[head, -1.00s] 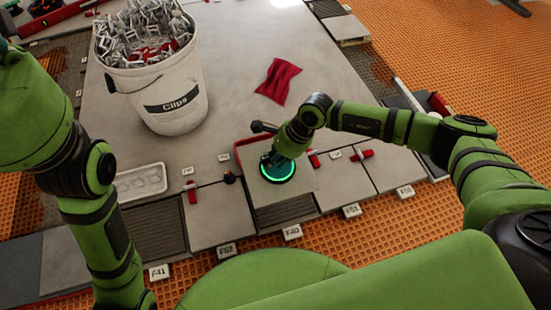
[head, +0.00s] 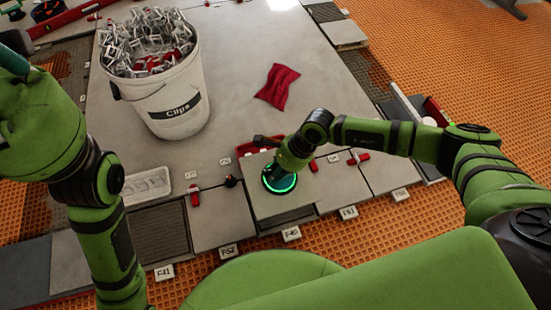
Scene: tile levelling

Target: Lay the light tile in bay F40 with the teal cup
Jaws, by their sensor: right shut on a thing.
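The teal cup (head: 279,182), with a glowing green ring, is on top of the light tile (head: 258,204). My right gripper (head: 288,163) is shut on the cup from above; its fingertips are mostly hidden. The tile covers most of bay F40, behind the F40 label (head: 291,233). A thin dark strip of the bay (head: 288,222) shows along the tile's near edge. I cannot tell whether the tile touches the bed or hovers just above it. My left arm rises at the left side; its gripper is out of the picture.
A white Clips bucket (head: 178,112) full of clips and a red cloth (head: 278,86) lie behind. A red tray (head: 252,148) is just behind the tile. Red clips (head: 194,196) sit at neighbouring joints. An open ridged bay (head: 158,230) lies left, near a pale tray (head: 146,186).

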